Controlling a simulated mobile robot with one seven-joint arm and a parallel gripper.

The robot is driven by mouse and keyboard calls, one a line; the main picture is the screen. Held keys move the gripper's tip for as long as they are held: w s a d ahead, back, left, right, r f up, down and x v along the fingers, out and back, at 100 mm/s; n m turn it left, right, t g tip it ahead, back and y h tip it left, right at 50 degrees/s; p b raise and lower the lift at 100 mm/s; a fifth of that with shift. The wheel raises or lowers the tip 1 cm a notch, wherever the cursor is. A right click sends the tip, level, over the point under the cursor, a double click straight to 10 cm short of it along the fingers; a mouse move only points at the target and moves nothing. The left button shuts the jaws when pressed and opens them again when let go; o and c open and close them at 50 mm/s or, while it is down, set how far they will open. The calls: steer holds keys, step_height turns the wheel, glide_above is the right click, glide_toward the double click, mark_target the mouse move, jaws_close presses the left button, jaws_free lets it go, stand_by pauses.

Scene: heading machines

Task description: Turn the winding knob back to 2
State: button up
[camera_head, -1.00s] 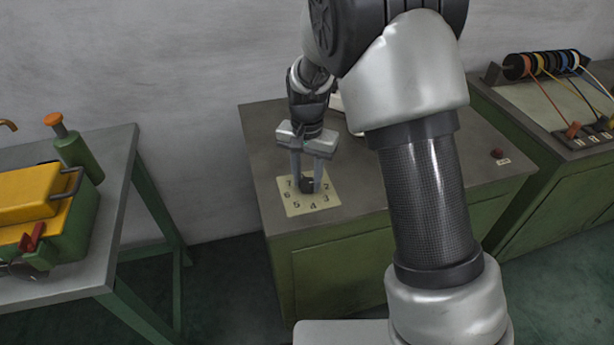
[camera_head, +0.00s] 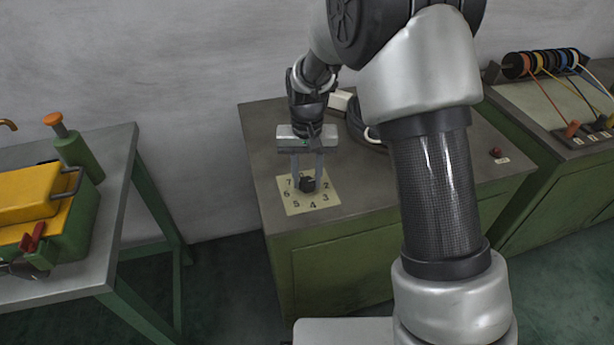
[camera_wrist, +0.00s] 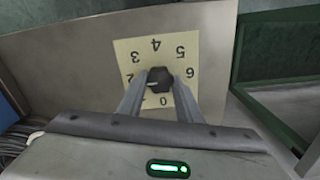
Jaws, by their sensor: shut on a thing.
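The winding knob (camera_head: 307,184) is small and black and sits on a cream dial plate (camera_head: 326,206) with numbers around it. In the wrist view the knob (camera_wrist: 158,77) has a white mark pointing left, roughly to the 2 side of the plate (camera_wrist: 172,40); the exact number is hard to tell. My gripper (camera_head: 307,175) is over the plate, pointing down, with one finger on each side of the knob. It is shut on the knob. In the wrist view my fingers (camera_wrist: 160,88) hide part of the lower numbers.
The plate lies on a grey-topped green cabinet (camera_head: 262,150). Behind my gripper is a dark coil (camera_head: 358,122) with a pale box. A red button (camera_head: 496,152) is at the right. A bench (camera_head: 110,180) with yellow and green machinery stands at the left, with a floor gap between.

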mark_target(307, 182)
steer(key=shift+r, duration=0.1)
steer(key=o, duration=1)
steer(key=shift+o, duration=0.2)
step_height(307, 182, up, 17)
steer(key=p, duration=0.2)
steer(key=shift+r, duration=0.2)
